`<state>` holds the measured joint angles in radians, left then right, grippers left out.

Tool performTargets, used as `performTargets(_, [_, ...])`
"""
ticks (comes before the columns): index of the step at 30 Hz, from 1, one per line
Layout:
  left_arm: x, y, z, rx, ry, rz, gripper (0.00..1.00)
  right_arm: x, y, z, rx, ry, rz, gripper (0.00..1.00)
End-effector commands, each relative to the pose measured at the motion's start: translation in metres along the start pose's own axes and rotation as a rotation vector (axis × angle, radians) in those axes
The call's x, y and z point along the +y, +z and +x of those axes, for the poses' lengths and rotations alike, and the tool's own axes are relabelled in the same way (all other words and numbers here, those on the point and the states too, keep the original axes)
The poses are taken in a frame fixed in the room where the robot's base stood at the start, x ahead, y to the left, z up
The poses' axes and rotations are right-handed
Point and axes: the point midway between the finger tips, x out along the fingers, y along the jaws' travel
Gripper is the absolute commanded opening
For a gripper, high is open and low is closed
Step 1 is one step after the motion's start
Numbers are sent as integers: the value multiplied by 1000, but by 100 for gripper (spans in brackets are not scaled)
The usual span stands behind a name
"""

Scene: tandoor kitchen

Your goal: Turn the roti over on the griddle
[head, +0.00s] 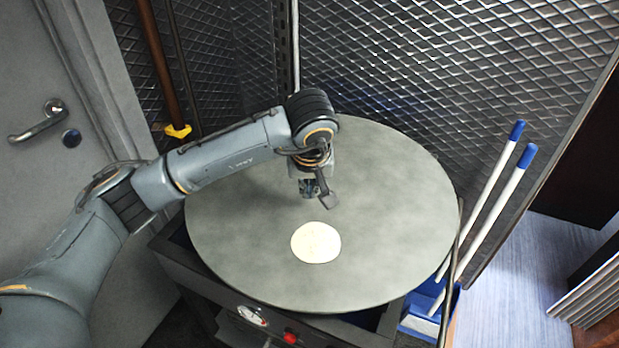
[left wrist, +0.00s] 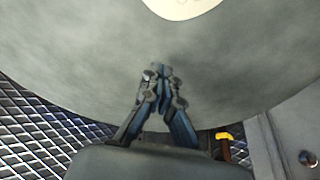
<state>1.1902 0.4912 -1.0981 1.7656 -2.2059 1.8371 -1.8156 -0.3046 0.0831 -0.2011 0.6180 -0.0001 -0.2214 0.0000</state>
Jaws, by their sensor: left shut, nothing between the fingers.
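The roti (head: 316,242) is a pale, round flatbread lying flat on the griddle, a little in front of its middle. The griddle (head: 390,220) is a large, round grey plate on a dark stand. My left gripper (head: 322,198) is above the griddle, behind the roti and apart from it. In the left wrist view its fingers (left wrist: 158,72) are together with nothing between them. The roti (left wrist: 182,6) shows there only in part, cut off by the top edge. My right gripper is in neither view.
A metal mesh wall (head: 440,60) stands close behind the griddle. Two white poles with blue tips (head: 497,190) lean at its right. A grey door (head: 60,90) is at the left. The griddle surface around the roti is clear.

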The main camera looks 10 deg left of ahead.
Motion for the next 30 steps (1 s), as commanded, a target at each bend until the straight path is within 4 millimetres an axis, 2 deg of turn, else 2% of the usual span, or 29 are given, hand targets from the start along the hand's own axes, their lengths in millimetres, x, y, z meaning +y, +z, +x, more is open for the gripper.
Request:
performTargets(5, [0, 1, 38, -5, -2, 0, 0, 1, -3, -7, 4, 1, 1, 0])
performTargets(10, [0, 24, 28, -3, 2, 5, 0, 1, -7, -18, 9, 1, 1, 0])
performTargets(15, [0, 36, 25, -1, 1, 1, 0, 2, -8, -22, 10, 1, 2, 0])
performTargets(30, [3, 34, 28, 2, 1, 0, 0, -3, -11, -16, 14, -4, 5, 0])
